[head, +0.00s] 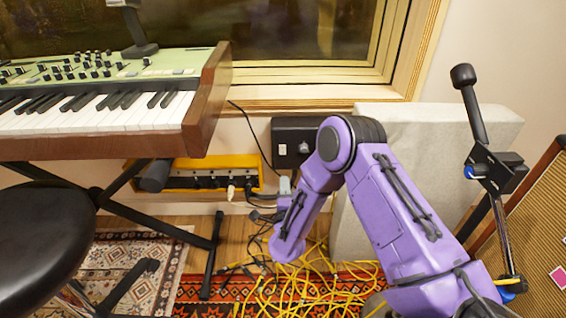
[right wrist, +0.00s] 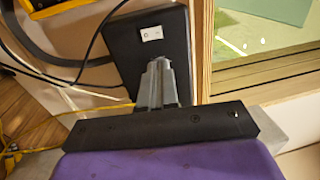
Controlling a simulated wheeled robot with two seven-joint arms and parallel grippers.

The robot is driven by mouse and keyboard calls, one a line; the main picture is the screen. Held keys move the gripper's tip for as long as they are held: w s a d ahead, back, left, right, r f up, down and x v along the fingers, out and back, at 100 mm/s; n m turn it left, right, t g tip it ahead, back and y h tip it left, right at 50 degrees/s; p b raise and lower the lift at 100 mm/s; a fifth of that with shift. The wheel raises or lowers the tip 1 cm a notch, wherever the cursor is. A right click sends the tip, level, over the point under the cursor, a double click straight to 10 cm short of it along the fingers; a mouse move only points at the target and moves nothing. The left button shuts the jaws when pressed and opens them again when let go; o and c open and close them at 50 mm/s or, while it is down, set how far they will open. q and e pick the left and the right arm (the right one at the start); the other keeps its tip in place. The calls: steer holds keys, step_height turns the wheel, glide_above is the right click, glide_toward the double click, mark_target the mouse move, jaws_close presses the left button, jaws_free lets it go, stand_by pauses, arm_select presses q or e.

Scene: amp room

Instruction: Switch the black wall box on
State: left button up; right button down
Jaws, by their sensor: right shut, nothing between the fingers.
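The black wall box (head: 285,130) is on the wall below the window ledge, partly behind my right arm. It also shows in the right wrist view (right wrist: 125,48), where a small white rocker switch (right wrist: 152,33) sits on its face. Which way the rocker is pressed I cannot tell. My right gripper (right wrist: 160,66) is shut and empty, its grey fingertips in front of the box, just below the switch in that picture. Contact with the box cannot be made out. My left gripper is out of view.
A keyboard (head: 95,110) on a stand and a black stool (head: 40,240) are at left. An orange unit (head: 185,165) with plugs is beside the box. A pale panel (head: 425,125) and a mic stand (head: 472,105) are at right. Yellow cables (head: 300,295) cover the floor.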

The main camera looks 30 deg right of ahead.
steer(key=b, duration=0.3)
glide_toward(283, 147)
steer(key=x, duration=0.2)
steer(key=b+x, duration=0.1)
steer(key=x, duration=0.3)
steer(key=shift+f+b, duration=0.15)
steer(key=shift+b, duration=0.25)
steer(key=shift+w+d, duration=0.2)
steer(key=shift+w, duration=0.2)
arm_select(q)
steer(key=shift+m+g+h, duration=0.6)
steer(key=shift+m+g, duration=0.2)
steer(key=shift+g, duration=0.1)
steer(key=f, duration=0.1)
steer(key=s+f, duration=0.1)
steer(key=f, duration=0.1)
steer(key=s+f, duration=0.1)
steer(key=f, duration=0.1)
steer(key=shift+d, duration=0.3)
